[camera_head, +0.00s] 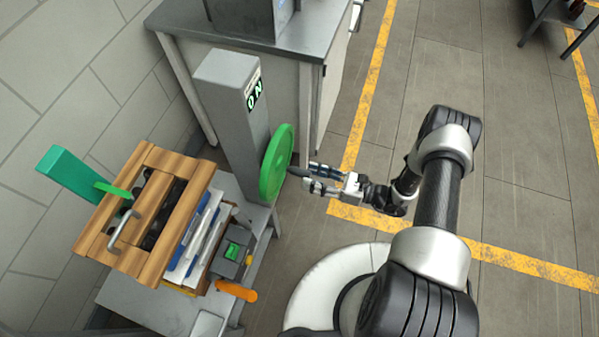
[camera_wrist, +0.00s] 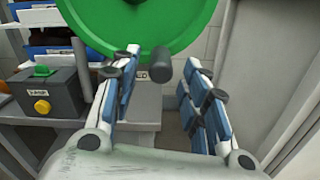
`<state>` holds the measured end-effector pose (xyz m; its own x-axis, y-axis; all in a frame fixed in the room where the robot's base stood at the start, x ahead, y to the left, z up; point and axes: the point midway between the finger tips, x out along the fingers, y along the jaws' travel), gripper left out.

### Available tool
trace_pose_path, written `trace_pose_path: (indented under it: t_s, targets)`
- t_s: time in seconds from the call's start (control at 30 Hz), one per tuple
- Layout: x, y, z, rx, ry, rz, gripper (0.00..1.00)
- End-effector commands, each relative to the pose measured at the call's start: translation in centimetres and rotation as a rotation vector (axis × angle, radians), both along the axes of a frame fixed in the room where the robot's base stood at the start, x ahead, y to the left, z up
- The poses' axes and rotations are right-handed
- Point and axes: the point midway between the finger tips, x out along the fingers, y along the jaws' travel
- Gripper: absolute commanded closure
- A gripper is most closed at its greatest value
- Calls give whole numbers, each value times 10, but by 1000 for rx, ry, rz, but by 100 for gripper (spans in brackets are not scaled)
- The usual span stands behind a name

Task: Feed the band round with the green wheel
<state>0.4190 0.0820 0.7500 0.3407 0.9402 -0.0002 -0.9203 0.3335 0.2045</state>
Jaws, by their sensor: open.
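The green wheel (camera_head: 277,163) is mounted upright on the side of a grey column (camera_head: 238,115) that carries a small lit display. A dark knob (camera_head: 297,171) sticks out from the wheel's face. My gripper (camera_head: 312,178) is at the wheel, its fingers pointing toward it. In the wrist view the wheel (camera_wrist: 140,22) fills the top, and the dark knob (camera_wrist: 161,64) lies between the open finger pads (camera_wrist: 158,80), with a gap visible on each side. I cannot make out a band for certain.
Open floor lies right.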

Motion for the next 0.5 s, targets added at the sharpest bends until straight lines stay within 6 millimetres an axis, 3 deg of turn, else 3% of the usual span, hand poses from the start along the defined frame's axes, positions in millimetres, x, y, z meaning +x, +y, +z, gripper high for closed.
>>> trace_pose_path:
  t_s: [0.2, 0.5]
  targets:
    - [12, 34, -1, -1, -2, 3, 59]
    - [17, 47, 0, -1, -2, -1, 59]
